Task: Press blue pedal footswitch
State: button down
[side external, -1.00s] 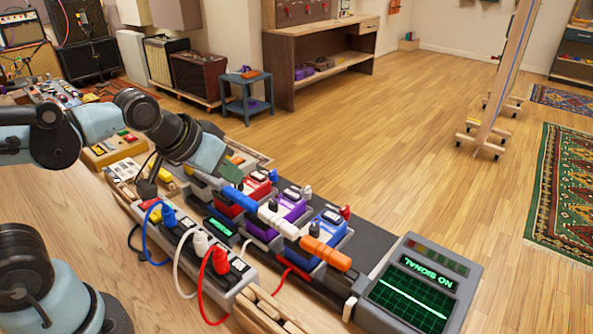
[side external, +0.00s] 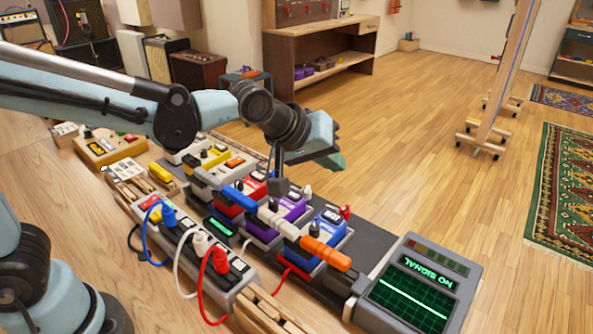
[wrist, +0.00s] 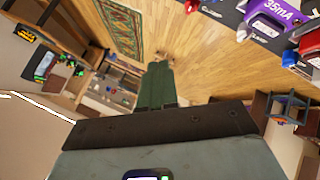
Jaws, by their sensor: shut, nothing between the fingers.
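The blue pedal (side external: 326,232) stands on the dark board in the side view, in the row with a red and a purple pedal. A black part and a dark knob show on its top. I cannot tell its footswitch apart clearly. My gripper (side external: 336,162) is above the pedal row, beyond the purple pedal, and apart from the blue pedal. Its greenish fingers are shut and empty. The shut fingers (wrist: 158,72) also show in the wrist view, pointing out over the floor.
The purple pedal (side external: 286,208) and red pedal (side external: 256,186) stand left of the blue one. White and orange plugs (side external: 326,254) lie along the front. A power strip (side external: 190,250) with cables lies nearer. The screen box (side external: 415,290) reads "NO SIGNAL" at right.

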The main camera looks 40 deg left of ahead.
aim_at(327, 217)
jog(key=shift+f, duration=0.1)
jog(key=shift+f, duration=4.3)
jog(key=shift+f, duration=0.1)
jog(key=shift+f, duration=0.3)
jog(key=shift+f, duration=0.45)
jog(key=shift+r, duration=0.85)
jog(key=shift+r, duration=0.15)
jog(key=shift+r, duration=2.35)
